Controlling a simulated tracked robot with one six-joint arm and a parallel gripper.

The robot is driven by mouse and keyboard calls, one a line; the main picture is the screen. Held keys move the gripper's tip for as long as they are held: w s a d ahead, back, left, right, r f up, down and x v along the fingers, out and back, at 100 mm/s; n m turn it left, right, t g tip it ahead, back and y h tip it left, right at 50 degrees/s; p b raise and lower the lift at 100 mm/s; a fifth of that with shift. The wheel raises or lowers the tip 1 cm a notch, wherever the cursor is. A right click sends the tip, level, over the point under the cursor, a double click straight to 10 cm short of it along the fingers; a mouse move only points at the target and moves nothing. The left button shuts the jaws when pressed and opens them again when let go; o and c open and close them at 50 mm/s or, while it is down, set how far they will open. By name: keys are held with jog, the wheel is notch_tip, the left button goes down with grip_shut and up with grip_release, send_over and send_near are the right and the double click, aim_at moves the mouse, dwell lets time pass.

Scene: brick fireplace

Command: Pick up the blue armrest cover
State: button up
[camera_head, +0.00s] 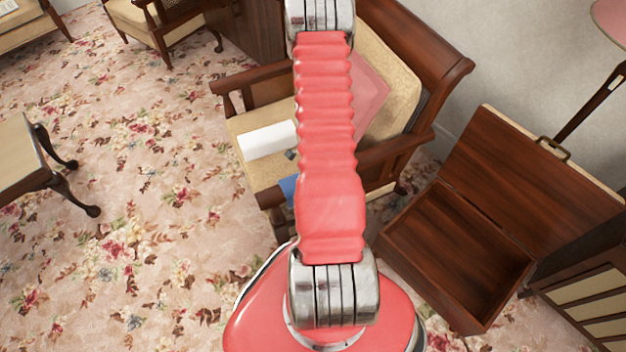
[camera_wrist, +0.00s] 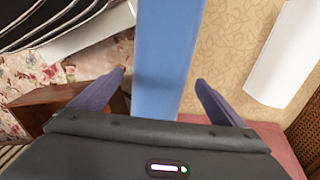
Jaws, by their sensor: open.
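The blue armrest cover (camera_wrist: 165,45) is a long flat blue strip in the wrist view, running from the top edge down to my gripper's body. In the head view only a small blue part of it (camera_head: 288,188) shows at the chair's near armrest, left of my arm. My gripper (camera_wrist: 161,77) is open, with one finger on each side of the strip and visible gaps between. I cannot tell how far above the cover the fingers are. My arm hides my gripper in the head view.
The wooden armchair (camera_head: 440,75) has a tan seat with a white object (camera_head: 267,140) and a pink cushion (camera_head: 371,92). An open wooden case (camera_head: 460,250) stands at right. A small table (camera_head: 22,155) is at left. Flowered carpet between is clear.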

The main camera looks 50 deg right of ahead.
jog(key=shift+f, duration=2.6)
jog(key=shift+c, duration=0.5)
jog(key=c, duration=1.1)
